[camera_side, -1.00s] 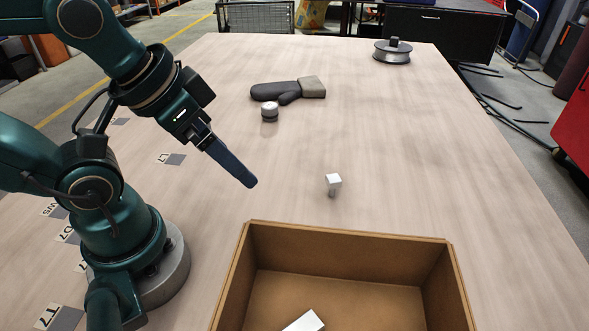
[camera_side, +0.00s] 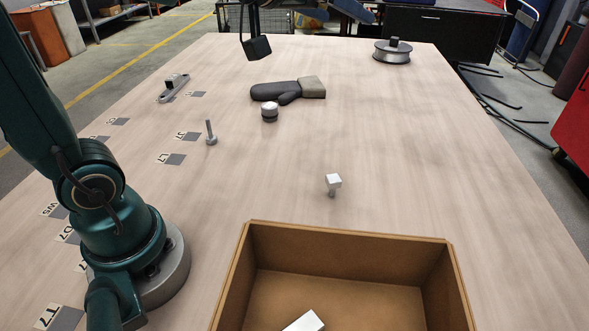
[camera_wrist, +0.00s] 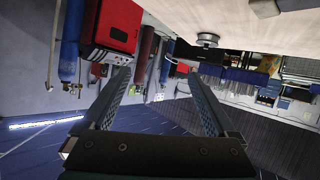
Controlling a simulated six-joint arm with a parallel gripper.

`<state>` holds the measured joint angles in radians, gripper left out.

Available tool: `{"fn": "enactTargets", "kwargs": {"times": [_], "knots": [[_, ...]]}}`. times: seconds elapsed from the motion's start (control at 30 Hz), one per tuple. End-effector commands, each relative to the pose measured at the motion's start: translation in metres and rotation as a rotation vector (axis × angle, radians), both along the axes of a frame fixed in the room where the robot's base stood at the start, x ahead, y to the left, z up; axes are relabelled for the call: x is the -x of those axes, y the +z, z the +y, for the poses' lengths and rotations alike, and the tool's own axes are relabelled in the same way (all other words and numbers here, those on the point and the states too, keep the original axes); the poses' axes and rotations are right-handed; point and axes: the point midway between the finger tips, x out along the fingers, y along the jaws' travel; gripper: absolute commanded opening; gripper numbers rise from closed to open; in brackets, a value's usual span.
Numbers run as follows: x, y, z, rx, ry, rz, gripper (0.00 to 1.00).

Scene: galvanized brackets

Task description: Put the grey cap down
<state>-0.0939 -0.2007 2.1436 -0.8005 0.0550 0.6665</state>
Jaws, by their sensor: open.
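A small round piece with a pale grey top and dark lower part (camera_side: 269,111) stands upright on the table in front of a dark mitten. It is the best match for the grey cap, though I cannot be sure. My gripper (camera_wrist: 158,76) is open and empty in the wrist view, with its two long fingers well apart. It is raised high at the far end of the table, away from the round piece. In the side view most of it is cut off by the top edge.
The mitten (camera_side: 285,92) lies behind the round piece. A square-headed piece (camera_side: 333,182), a bolt (camera_side: 211,133) and a slotted bracket (camera_side: 173,88) are on the table. A brown box (camera_side: 340,278) stands in front; a spool (camera_side: 392,52) is far right.

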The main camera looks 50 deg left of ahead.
Motion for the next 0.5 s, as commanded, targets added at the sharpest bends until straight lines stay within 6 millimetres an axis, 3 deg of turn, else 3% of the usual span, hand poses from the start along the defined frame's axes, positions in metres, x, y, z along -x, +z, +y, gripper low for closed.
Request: {"fn": "enactTargets", "kwargs": {"times": [0.1,0.23,0.37,0.5], "knots": [[-0.036,-0.017,0.050,0.008,0.170,0.004,0.92],[-0.058,-0.050,0.107,0.002,0.365,0.046,0.92],[-0.063,-0.099,0.161,-0.007,0.553,0.133,0.92],[-0.052,-0.161,0.205,-0.009,0.724,0.252,0.92]]}}
